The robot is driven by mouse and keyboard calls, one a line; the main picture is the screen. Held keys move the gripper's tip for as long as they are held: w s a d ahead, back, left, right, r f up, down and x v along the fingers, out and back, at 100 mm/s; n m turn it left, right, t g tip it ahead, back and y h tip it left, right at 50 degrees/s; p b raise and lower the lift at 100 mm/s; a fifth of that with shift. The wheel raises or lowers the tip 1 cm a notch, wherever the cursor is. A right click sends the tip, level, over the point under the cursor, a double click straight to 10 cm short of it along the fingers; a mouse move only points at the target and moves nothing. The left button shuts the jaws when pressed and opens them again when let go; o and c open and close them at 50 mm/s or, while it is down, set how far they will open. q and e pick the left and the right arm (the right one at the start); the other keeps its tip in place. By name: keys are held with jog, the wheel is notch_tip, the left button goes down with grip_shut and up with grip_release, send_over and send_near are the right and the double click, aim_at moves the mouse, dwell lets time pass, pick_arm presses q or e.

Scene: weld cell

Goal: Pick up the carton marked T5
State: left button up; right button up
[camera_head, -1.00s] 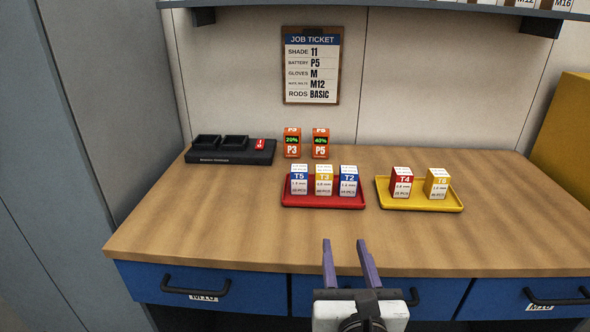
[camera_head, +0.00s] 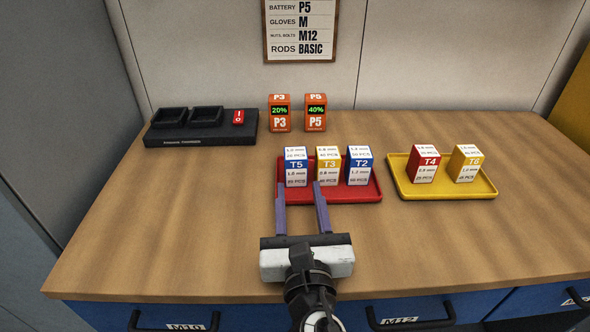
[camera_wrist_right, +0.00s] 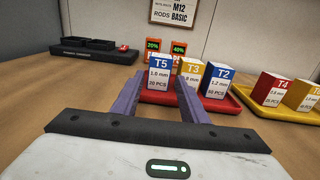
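The carton marked T5 (camera_head: 296,166), white with a blue band, stands upright at the left end of the red tray (camera_head: 345,195). It also shows in the right wrist view (camera_wrist_right: 159,74). My right gripper (camera_head: 300,185) is open and empty, its purple fingers pointing toward the T5 carton from the front. In the head view the left fingertip is just left of the carton and the right fingertip is near its right edge, in front of the T3 carton (camera_head: 327,164). I cannot tell whether the fingers touch the carton. My left gripper is not in view.
The T2 carton (camera_head: 359,165) stands right of T3 on the red tray. A yellow tray (camera_head: 440,190) holds cartons T4 (camera_head: 424,163) and T6 (camera_head: 464,163). Orange batteries P3 (camera_head: 280,113) and P5 (camera_head: 316,112) stand behind. A black charger (camera_head: 190,138) is back left. The left tabletop is clear.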

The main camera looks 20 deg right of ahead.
aim_at(297, 172)
jog(key=shift+w+d+f, duration=0.15)
jog(key=shift+w, duration=0.4)
jog(key=x, duration=0.6)
jog(key=shift+w, duration=0.25)
jog(key=c, duration=0.7)
